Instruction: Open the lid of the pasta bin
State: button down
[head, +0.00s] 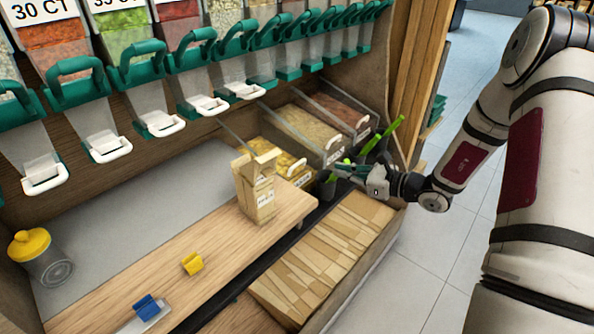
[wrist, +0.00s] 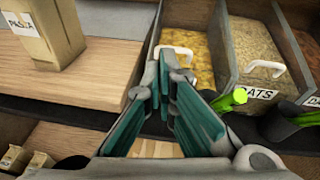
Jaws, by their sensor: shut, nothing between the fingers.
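The pasta bin (head: 277,156) is a clear bin with yellow contents, at the left end of a short row of bins in the head view. Its white lid handle (head: 297,168) is at the front, and the lid looks down. In the wrist view the yellow pasta bin (wrist: 190,42) is straight ahead, with its white handle (wrist: 182,51) partly hidden behind my fingertips. My gripper (head: 342,169) is in front of the bins, to the right of the pasta bin's front in the head view. Its teal fingers (wrist: 164,68) are shut and empty; contact with the handle cannot be told.
The oats bin (head: 303,128) and a reddish-brown bin (head: 345,110) stand to the right. A paper pasta bag (head: 257,190) stands on the wooden shelf at the left. Dark holders with a green handle (wrist: 238,97) sit in front of the bins. Dispensers (head: 205,68) hang above.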

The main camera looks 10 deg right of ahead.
aim_at(301, 163)
jog(key=w+a+f+b, duration=0.1)
jog(key=w+a+f, duration=0.1)
jog(key=w, duration=0.2)
jog(key=w+a+f+m, duration=0.1)
jog(key=w+a+f, duration=0.1)
jog(key=w, duration=0.2)
jog(key=w+a+f+m+t+h+b, duration=0.1)
jog(key=w+a+f, duration=0.1)
jog(key=w, duration=0.2)
jog(key=shift+w+a+b, duration=0.1)
jog(key=shift+a+b, duration=0.2)
jog(key=shift+b, duration=0.05)
jog(key=w+a+r, duration=0.1)
jog(key=w+a, duration=0.1)
jog(key=w, duration=0.1)
jog(key=w+a+r+b, duration=0.1)
jog(key=w+a, duration=0.1)
jog(key=w, duration=0.1)
jog(key=w+a+r+b, duration=0.1)
jog(key=w+a, duration=0.2)
jog(key=shift+w+r, duration=0.15)
jog(key=shift+w, duration=0.05)
jog(key=shift+s+d, duration=0.1)
